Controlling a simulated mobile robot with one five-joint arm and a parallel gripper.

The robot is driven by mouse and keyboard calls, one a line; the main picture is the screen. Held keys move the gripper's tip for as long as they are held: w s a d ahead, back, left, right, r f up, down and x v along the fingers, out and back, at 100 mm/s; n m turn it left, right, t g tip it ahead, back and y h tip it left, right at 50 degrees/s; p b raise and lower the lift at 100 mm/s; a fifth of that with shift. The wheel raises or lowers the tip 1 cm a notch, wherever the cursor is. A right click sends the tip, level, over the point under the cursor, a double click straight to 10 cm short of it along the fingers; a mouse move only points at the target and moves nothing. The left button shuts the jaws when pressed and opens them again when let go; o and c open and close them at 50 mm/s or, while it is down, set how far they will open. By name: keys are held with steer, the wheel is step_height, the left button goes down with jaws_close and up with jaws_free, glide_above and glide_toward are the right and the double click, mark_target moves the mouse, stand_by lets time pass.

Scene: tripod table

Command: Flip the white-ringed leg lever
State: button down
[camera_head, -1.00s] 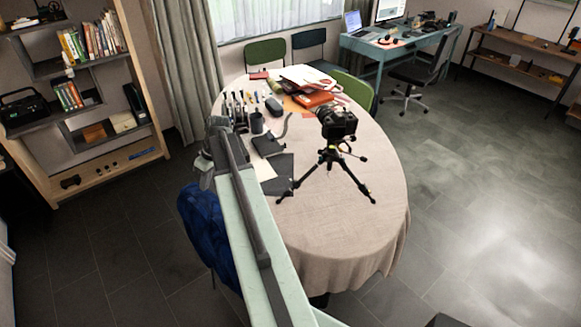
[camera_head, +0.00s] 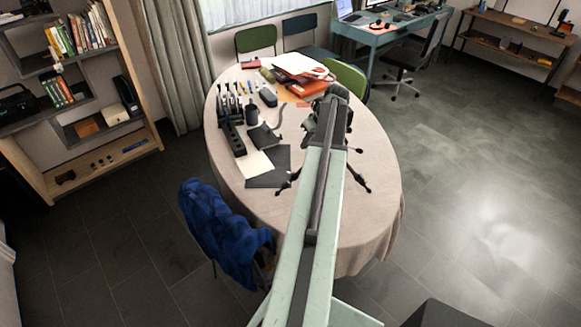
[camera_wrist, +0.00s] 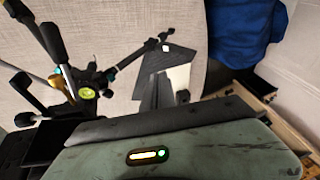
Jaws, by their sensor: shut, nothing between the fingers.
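The black tripod stands on the round table (camera_head: 365,220). In the head view my arm hides its middle, and one leg (camera_head: 361,183) shows at the right. The wrist view looks down on the tripod hub (camera_wrist: 87,93), with a yellow-green disc, and black handles at the left. One leg (camera_wrist: 132,57) runs up and right. A small white patch (camera_wrist: 165,48) lies near its far end; I cannot tell whether it is the lever's white ring. My gripper (camera_head: 322,128) is over the tripod in the head view, shut and empty. Its fingertips are not clear.
A dark sheet (camera_head: 268,178) and white paper (camera_head: 254,165) lie left of the tripod. A black rack (camera_head: 232,130), a cup (camera_head: 252,113) and red folders (camera_head: 306,88) stand or lie farther back. A blue jacket (camera_head: 222,238) hangs at the table's left front. The right tabletop is clear.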

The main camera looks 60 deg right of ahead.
steer(key=b, duration=0.9)
glide_above(291, 173)
steer(key=s+d, duration=0.2)
steer(key=f, duration=0.9)
steer(key=shift+w+d+f, duration=0.15)
steer(key=shift+w+f, duration=0.05)
steer(key=a+f+b, duration=0.1)
steer(key=w+a+f+b, duration=0.1)
steer(key=f+b, duration=0.1)
steer(key=shift+w+a, duration=0.1)
steer(key=shift+w, duration=0.1)
steer(key=shift+a, duration=0.1)
steer(key=shift+w, duration=0.1)
